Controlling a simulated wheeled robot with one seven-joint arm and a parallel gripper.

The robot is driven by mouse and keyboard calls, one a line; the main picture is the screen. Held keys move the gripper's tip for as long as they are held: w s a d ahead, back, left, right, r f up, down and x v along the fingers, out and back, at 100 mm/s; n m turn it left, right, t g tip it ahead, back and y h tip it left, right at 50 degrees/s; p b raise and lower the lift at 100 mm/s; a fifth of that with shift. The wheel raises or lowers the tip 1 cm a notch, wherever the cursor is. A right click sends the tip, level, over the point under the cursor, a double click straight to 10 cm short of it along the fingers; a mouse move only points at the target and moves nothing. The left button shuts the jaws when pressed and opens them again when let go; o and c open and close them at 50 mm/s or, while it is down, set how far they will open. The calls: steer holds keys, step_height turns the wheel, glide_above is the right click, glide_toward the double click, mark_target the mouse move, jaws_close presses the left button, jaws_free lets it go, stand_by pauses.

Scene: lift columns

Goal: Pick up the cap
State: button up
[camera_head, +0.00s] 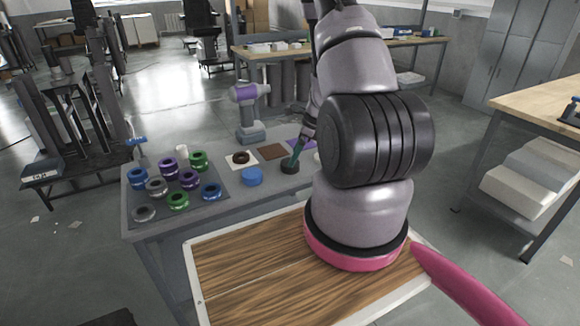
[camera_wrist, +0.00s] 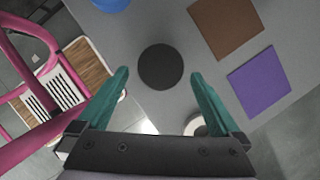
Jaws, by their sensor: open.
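A round black cap (camera_wrist: 161,67) lies flat on the grey table, between and just beyond the fingertips in the wrist view. It is a small dark disc (camera_head: 290,168) in the head view. My gripper (camera_wrist: 158,78) is open, its two teal fingers spread wider than the cap with nothing between them. In the head view my gripper (camera_head: 295,160) points down at the cap from close above; I cannot tell the exact height. A round blue cap (camera_head: 252,176) lies to the left of the black one, and its edge shows in the wrist view (camera_wrist: 112,3).
Brown (camera_wrist: 226,27) and purple (camera_wrist: 259,82) squares lie to the right of the black cap. A white round object (camera_wrist: 195,126) is partly behind the right finger. Several coloured rings stand on a dark mat (camera_head: 212,215). A purple-grey tool (camera_head: 250,110) stands behind.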

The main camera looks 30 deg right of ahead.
steer(key=shift+x, duration=1.55)
steer(key=shift+w, duration=0.1)
steer(key=c, duration=1.2)
steer(key=shift+r, duration=5.95)
steer(key=shift+c, duration=0.2)
